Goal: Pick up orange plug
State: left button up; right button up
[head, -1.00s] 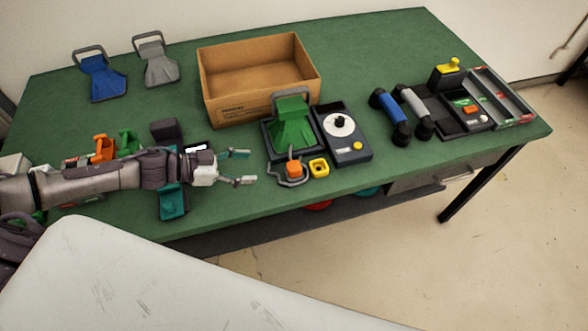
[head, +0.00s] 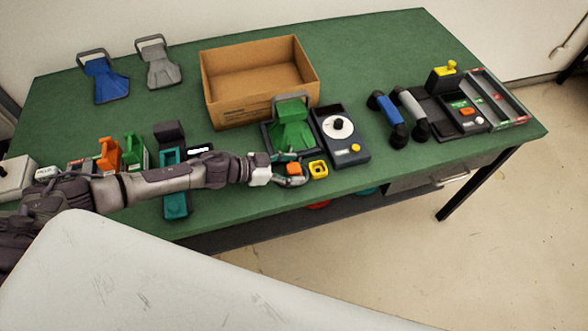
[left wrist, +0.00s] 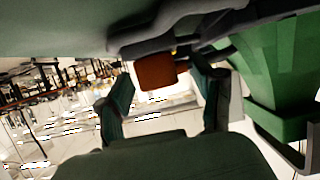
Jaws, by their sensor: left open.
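The orange plug (head: 294,169) sits at the end of a grey cable in front of the green cradle-like device, near the table's front edge. My left gripper (head: 298,167) is open around the plug, with its teal fingertips on either side. In the left wrist view, the orange plug (left wrist: 157,72) shows between and just past the two fingers (left wrist: 163,78), apparently untouched. The yellow socket (head: 318,169) stands just right of the plug. My right gripper is not in view.
The green device (head: 292,128) stands right behind the plug, and a dark dial unit (head: 342,142) is to its right. A cardboard box (head: 225,112) is behind. Orange and green holders (head: 108,155) are at left. The green table (head: 240,215) is bare near its front edge.

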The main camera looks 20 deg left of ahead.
pick_arm(q)
jog(key=shift+w+d+f, duration=0.15)
jog(key=shift+w+d, duration=0.05)
jog(key=shift+d, duration=0.1)
jog(key=c, duration=1.3)
